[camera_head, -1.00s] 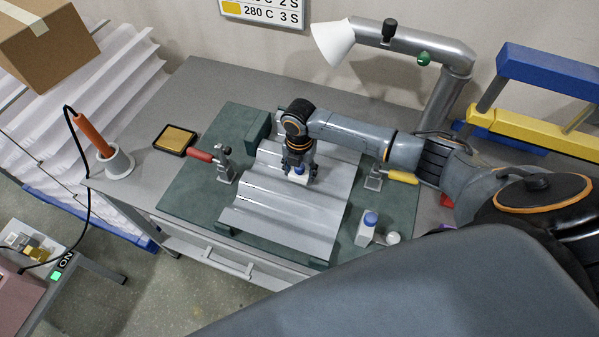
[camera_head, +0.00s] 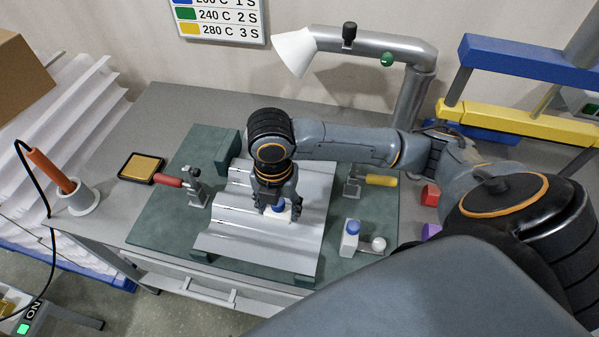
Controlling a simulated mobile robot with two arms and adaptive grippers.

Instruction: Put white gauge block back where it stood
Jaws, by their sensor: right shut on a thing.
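The white gauge block (camera_head: 283,215), with a blue patch on top, is between the fingers of my right gripper (camera_head: 277,208). The gripper points down and is shut on it. The block is over the right middle part of the grey corrugated sheet (camera_head: 232,238); I cannot tell whether it touches the sheet. The fingers hide part of the block. The sheet lies on a dark green mat (camera_head: 155,234). My left gripper is not in view.
Clamps with red (camera_head: 168,180) and yellow (camera_head: 381,180) handles flank the sheet. A white bottle with a blue cap (camera_head: 349,240) and a white ball (camera_head: 378,244) stand at its right. A green block (camera_head: 227,150) is behind. The grey table's (camera_head: 190,105) back left is clear.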

